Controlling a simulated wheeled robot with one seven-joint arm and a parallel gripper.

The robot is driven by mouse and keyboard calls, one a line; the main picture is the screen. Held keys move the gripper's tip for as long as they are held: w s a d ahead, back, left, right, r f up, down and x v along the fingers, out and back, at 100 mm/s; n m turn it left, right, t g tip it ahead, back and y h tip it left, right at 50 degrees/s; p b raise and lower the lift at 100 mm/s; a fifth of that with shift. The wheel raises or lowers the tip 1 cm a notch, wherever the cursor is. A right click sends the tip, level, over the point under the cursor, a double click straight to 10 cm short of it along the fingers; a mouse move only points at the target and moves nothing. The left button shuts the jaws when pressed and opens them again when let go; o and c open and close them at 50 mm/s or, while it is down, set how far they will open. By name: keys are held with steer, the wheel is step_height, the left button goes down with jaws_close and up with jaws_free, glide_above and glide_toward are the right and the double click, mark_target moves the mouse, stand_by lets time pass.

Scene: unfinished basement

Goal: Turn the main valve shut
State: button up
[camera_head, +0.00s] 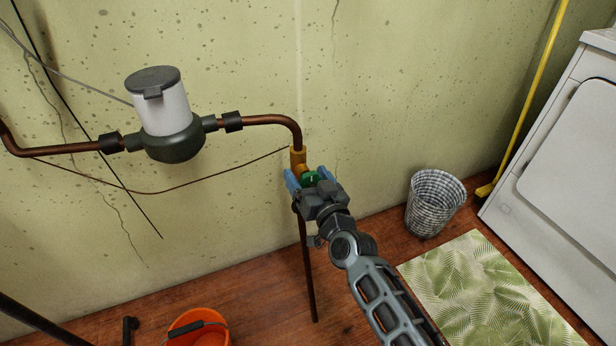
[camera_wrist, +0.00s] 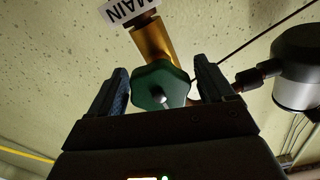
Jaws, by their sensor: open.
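The main valve has a green handwheel (camera_wrist: 160,87) on a brass body (camera_wrist: 153,42), with a white tag reading MAIN (camera_wrist: 127,12) in the wrist view. In the head view, the brass body (camera_head: 298,158) sits at the lower end of the copper pipe's bend, and the green handwheel (camera_head: 311,179) shows between my blue fingers. My gripper (camera_wrist: 160,92) is open, with one finger on each side of the handwheel. Gaps show between the fingers and the handwheel in the wrist view. The head view of the valve is partly hidden by my gripper.
A water meter (camera_head: 168,120) sits on the copper pipe (camera_head: 268,119) to the left. An orange bucket (camera_head: 205,316) stands at bottom left. A woven basket (camera_head: 435,203), a leaf-patterned mat (camera_head: 480,290), a yellow broom (camera_head: 535,85) and a white appliance (camera_head: 570,150) are to the right.

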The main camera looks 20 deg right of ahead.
mark_target(311, 185)
steer(key=s+b, duration=0.2)
steer(key=s, duration=0.4)
steer(key=shift+s+f, duration=0.15)
steer(key=shift+s, duration=0.7)
